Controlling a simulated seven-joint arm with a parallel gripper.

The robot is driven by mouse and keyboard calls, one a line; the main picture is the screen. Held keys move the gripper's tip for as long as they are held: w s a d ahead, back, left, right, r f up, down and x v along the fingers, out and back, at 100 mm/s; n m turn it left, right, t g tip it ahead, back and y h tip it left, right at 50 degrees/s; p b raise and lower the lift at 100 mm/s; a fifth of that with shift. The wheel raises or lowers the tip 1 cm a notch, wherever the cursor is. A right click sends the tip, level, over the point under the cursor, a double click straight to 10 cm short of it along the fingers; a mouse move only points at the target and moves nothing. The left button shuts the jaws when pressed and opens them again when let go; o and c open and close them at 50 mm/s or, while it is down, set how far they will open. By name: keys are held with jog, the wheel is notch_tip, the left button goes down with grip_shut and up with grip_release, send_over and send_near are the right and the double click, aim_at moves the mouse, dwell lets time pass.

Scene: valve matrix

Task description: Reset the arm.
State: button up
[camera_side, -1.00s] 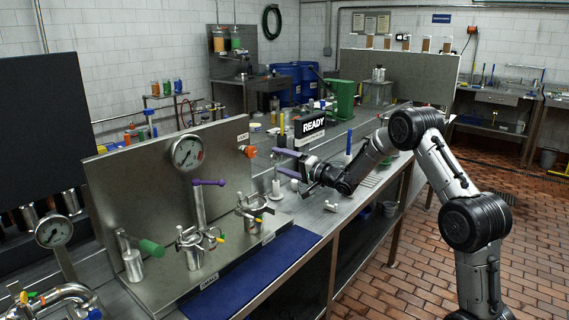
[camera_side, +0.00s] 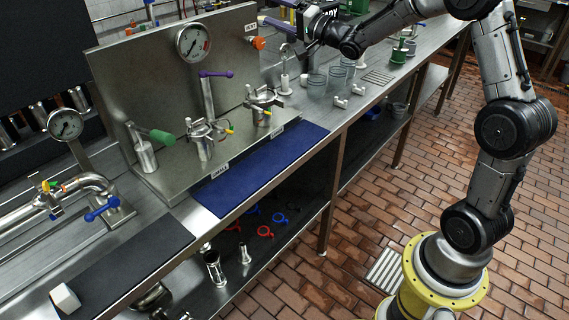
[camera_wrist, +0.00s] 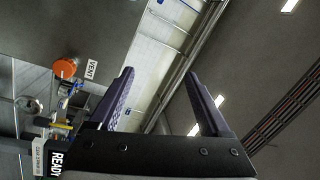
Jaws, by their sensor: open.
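My gripper (camera_side: 278,24) is near the top of the side view, level with the upper edge of the metal panel and to its right. In the wrist view its two purple fingers (camera_wrist: 160,98) stand wide apart with nothing between them. My arm reaches in from the right, above the bench. A READY sign (camera_wrist: 56,163) shows at the lower left of the wrist view.
The metal panel (camera_side: 140,75) carries a gauge (camera_side: 194,42), a purple-handled valve (camera_side: 208,100), a green-handled valve (camera_side: 160,137) and an orange knob (camera_side: 259,43). A blue mat (camera_side: 260,170) lies in front. Glass beakers (camera_side: 317,82) and white fittings (camera_side: 340,102) stand below my gripper.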

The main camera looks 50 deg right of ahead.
jog(key=s+a+r+n+h, duration=0.1)
jog(key=s+a+r, duration=0.5)
jog(key=r, duration=0.1)
jog(key=s+a+n+g+h, duration=0.2)
jog(key=s+a, duration=0.1)
jog(key=s, duration=0.8)
jog(key=s+a+f+n+g, duration=0.1)
jog(key=s+f+n+g, duration=0.3)
jog(key=s+f, duration=0.6)
jog(key=s+a+f+n+g, duration=0.2)
jog(key=s+f+n+g, duration=0.3)
jog(key=s, duration=0.9)
notch_tip(320, 180, down, 6)
jog(key=g, duration=0.3)
jog(key=shift+a+r+y, duration=0.15)
jog(key=shift+a+y, duration=0.15)
jog(key=shift+o, duration=0.3)
